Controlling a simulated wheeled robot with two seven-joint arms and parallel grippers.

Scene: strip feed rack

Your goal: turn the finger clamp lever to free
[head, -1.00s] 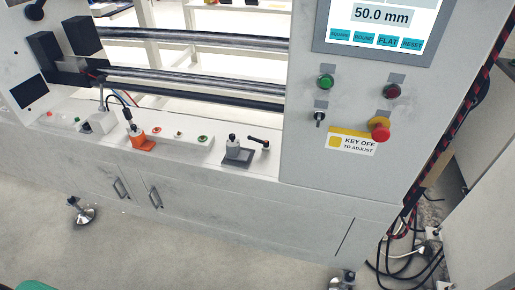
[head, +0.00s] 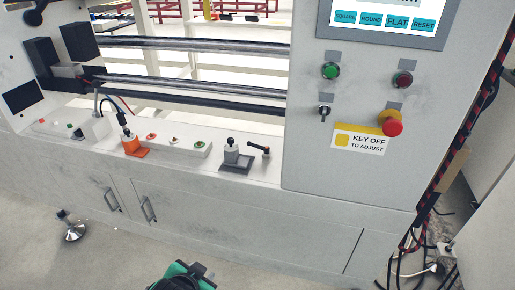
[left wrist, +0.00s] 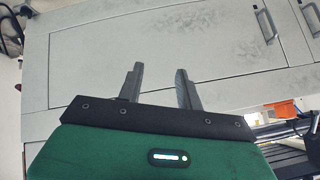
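On the white ledge in the head view, a small black lever (head: 262,150) stands beside a grey post with a black knob (head: 230,152) on a dark plate. Further left is an orange clamp-like fitting (head: 132,144) with a black top. No label shows which one is the finger clamp lever, and its setting cannot be read. My left gripper, green and black (head: 184,276), is low at the bottom edge, below and apart from the ledge. In the left wrist view its two dark fingers (left wrist: 159,82) are apart and empty, before the cabinet doors. My right gripper is not visible.
A control panel (head: 340,180) with buttons, a key switch (head: 324,113) and a red stop knob (head: 392,126) stands right of the ledge. Steel rollers (head: 190,85) run behind it. Cabinet door handles (head: 148,208) stick out below. Cables (head: 425,245) hang at the right. Floor in front is clear.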

